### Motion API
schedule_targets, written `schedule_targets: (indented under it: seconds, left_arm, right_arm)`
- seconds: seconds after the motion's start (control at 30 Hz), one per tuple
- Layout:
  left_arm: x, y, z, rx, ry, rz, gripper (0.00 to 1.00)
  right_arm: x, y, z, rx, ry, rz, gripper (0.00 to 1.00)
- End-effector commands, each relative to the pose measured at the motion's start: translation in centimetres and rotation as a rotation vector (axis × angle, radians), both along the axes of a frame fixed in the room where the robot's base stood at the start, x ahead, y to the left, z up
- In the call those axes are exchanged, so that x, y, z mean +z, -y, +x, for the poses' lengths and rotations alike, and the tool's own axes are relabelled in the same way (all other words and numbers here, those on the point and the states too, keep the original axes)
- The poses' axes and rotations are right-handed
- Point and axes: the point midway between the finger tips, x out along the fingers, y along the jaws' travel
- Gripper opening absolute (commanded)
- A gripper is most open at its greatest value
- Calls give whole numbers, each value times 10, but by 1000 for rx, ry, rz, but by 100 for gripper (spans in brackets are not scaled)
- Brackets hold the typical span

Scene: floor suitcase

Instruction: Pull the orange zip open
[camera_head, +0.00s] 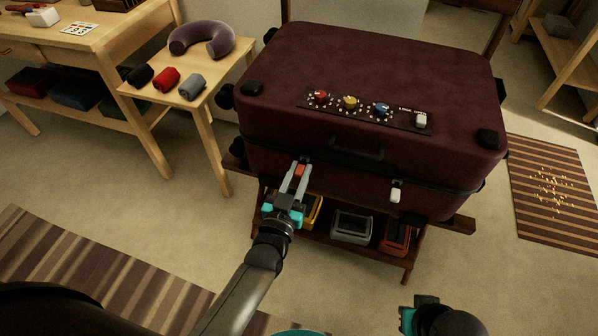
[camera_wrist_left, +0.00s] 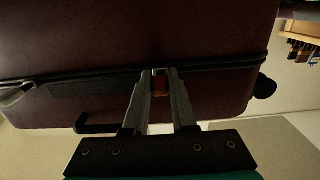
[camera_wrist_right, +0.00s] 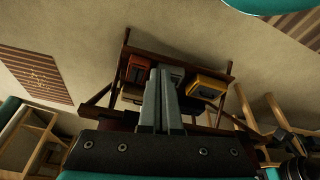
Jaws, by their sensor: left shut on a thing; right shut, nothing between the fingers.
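A dark red suitcase (camera_head: 400,75) lies flat on a dark wooden stand, with a black zip line running around its side. My left gripper (camera_head: 301,172) is at the suitcase's front side, left of the black handle (camera_head: 356,149). It is shut on the orange zip pull (camera_head: 299,171), which shows between the fingertips in the left wrist view (camera_wrist_left: 160,86). A white zip pull (camera_head: 395,193) hangs on the front at the right. My right gripper (camera_wrist_right: 161,75) is shut and empty, away from the suitcase at the lower right of the head view; its fingers show in the right wrist view.
A dial panel (camera_head: 365,109) lies on the suitcase top. Bins sit on the stand's lower shelf, one yellow (camera_head: 312,212), one grey (camera_head: 351,228), one orange-red (camera_head: 395,238). A small table (camera_head: 219,75) with a neck pillow (camera_head: 202,40) stands at the left. Open floor lies in front.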

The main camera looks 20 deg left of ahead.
Motion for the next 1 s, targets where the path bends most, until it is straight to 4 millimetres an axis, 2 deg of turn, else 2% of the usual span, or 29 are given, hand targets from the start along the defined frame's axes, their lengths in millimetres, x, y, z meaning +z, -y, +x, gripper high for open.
schedule_targets:
  seconds: [0.73,0.87,1.0]
  left_arm:
    - [-1,-2,0,0,-2,2,0]
    - [-1,-19,0,0,-2,6,0]
    - [-1,-52,1,0,-4,10,0]
  right_arm:
    - [0,0,0,0,-1,0,0]
    - [1,0,0,0,2,0,0]
    - [-15,1,-3,1,-23,-5,0]
